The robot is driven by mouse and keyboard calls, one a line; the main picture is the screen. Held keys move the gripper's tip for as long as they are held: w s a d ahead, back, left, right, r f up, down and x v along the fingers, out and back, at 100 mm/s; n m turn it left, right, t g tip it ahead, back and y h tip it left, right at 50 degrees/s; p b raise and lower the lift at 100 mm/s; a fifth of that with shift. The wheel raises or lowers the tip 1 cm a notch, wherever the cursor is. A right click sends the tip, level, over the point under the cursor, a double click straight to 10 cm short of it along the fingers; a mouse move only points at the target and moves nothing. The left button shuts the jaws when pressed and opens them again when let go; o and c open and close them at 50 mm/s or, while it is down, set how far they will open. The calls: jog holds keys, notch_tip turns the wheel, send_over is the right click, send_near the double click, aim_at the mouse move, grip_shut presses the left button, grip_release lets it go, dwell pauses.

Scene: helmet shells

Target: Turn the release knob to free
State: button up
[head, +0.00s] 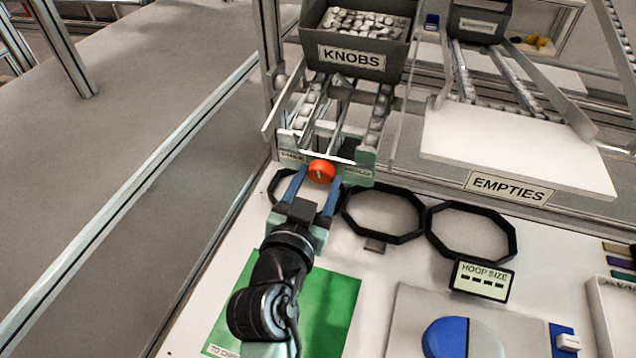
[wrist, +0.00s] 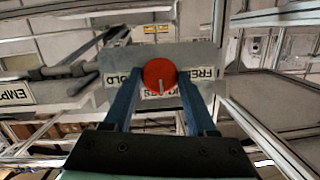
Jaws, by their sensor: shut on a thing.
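The orange-red release knob (head: 321,170) sits on a grey plate at the foot of the knobs chute. It also shows in the wrist view (wrist: 159,71), face on, with a short pale pointer line from its middle towards the lower edge. My gripper (head: 318,178) has its two blue fingers on either side of the knob and is shut on it. In the wrist view, upside down, the FREE label (wrist: 203,73) is right of the knob and the HOLD label (wrist: 127,79) left of it. The pointer lies between the labels, at neither.
A grey KNOBS bin (head: 356,45) stands above the chute (head: 345,100). Black octagonal hoops (head: 383,237) lie on the white bench beside my arm. A green mat (head: 325,300) is under the arm. A white EMPTIES shelf (head: 515,150) is to the right.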

jog(key=shift+a+f+n+g+h+b, duration=0.15)
jog(key=shift+n+g+h+b, duration=0.25)
jog(key=shift+n+h+b, duration=0.9)
jog(key=shift+a+n+h, duration=0.1)
jog(key=shift+n+h, duration=0.4)
jog(key=shift+n, duration=0.8)
jog(key=shift+n+h, duration=0.3)
jog(key=o, duration=1.3)
jog(key=shift+o, duration=0.2)
jog(key=b+v, duration=0.2)
jog(key=v, duration=1.1)
jog(key=shift+w, duration=0.1)
